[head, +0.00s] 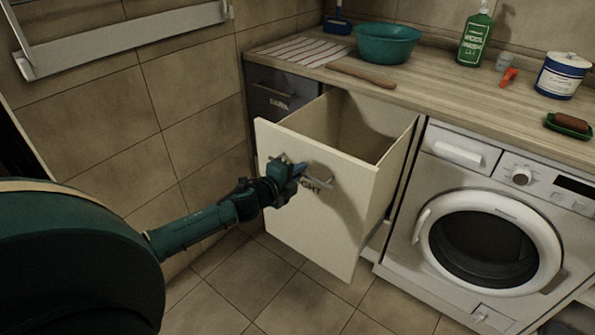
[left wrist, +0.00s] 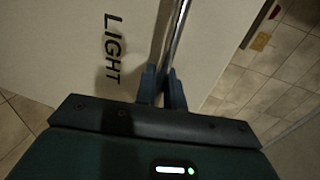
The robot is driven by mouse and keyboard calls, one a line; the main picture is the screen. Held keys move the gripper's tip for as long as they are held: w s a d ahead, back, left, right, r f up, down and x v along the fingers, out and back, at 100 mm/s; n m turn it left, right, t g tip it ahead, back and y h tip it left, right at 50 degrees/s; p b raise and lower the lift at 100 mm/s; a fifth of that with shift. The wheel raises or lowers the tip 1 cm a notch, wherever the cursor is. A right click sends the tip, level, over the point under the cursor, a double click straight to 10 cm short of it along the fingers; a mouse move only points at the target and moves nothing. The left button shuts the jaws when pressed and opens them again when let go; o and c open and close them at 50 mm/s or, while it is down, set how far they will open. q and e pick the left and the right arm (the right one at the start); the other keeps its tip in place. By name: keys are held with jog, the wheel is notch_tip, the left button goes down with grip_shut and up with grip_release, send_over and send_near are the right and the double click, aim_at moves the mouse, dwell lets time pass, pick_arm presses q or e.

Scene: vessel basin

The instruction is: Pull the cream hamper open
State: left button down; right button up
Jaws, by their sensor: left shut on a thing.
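The cream hamper (head: 280,215) stands pulled well out from under the counter, its open top showing an empty-looking inside. Its front carries dark lettering, which reads LIGHT in the left wrist view (left wrist: 60,50). A metal bar handle (head: 318,174) runs across the front; it also shows in the left wrist view (left wrist: 178,35). My left gripper (head: 300,170) is shut on the handle, and its fingers close around the bar in the left wrist view (left wrist: 162,85). My right gripper is not in view.
A dark hamper (head: 275,98) sits closed beside the cream one, at the left. A white washing machine (head: 470,230) stands to the right. Tiled floor (head: 300,300) is free in front.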

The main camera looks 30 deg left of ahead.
pick_arm(q)
jog(key=shift+s, duration=0.1)
dwell(0.3)
jog(key=c, duration=1.6)
grip_release()
jog(key=shift+s, duration=0.1)
jog(key=v, duration=1.3)
